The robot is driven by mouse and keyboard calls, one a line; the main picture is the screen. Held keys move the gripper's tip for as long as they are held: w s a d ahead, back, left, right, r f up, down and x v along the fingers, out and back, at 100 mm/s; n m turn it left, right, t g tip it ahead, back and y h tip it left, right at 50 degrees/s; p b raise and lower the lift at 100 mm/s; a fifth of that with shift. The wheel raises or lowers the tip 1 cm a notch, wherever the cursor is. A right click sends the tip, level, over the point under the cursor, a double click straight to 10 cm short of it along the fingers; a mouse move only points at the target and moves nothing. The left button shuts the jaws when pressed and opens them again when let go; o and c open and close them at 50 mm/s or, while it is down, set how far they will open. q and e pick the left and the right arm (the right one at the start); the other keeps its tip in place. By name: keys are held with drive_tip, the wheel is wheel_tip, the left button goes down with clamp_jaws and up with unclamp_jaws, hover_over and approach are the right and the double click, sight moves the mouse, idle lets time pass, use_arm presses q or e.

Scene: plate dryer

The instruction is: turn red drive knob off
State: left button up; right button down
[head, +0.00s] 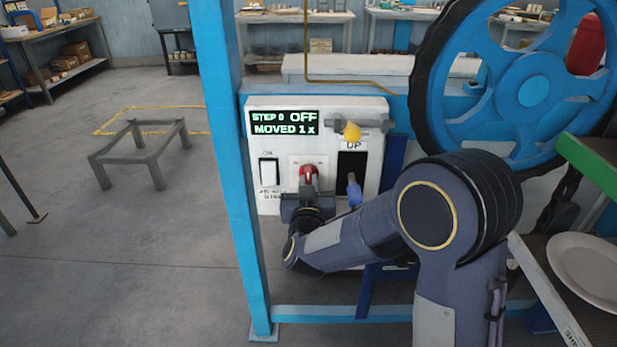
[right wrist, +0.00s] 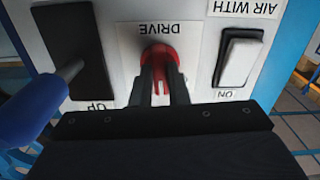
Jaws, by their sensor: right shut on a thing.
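The red drive knob (head: 308,173) sits on the white control panel (head: 375,108), between a white rocker switch and a black lever slot. It also shows in the right wrist view (right wrist: 160,54), under the label DRIVE. My right gripper (head: 306,187) is at the knob, and its two dark fingers (right wrist: 163,88) are shut on it. The fingers hide part of the knob, and its pointer direction cannot be told. The panel display (head: 284,123) reads STEP 0, OFF, MOVED 1 x. My left gripper is not in view.
A white rocker switch (head: 268,171) is left of the knob. A blue-handled lever (head: 354,189) in a black slot is close on the right. A yellow knob (head: 351,131) sits above. A blue post (head: 228,160) stands left of the panel, and a blue wheel (head: 530,85) right.

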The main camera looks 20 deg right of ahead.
drive_tip(key=n+p, duration=0.3)
drive_tip(key=n, duration=0.2)
drive_tip(key=shift+r, duration=0.1)
drive_tip(key=shift+n+p, duration=0.7)
drive_tip(key=shift+n, duration=0.8)
drive_tip(key=c, duration=1.4)
unclamp_jaws()
drive_tip(key=v, duration=0.7)
drive_tip(key=shift+s, duration=0.4)
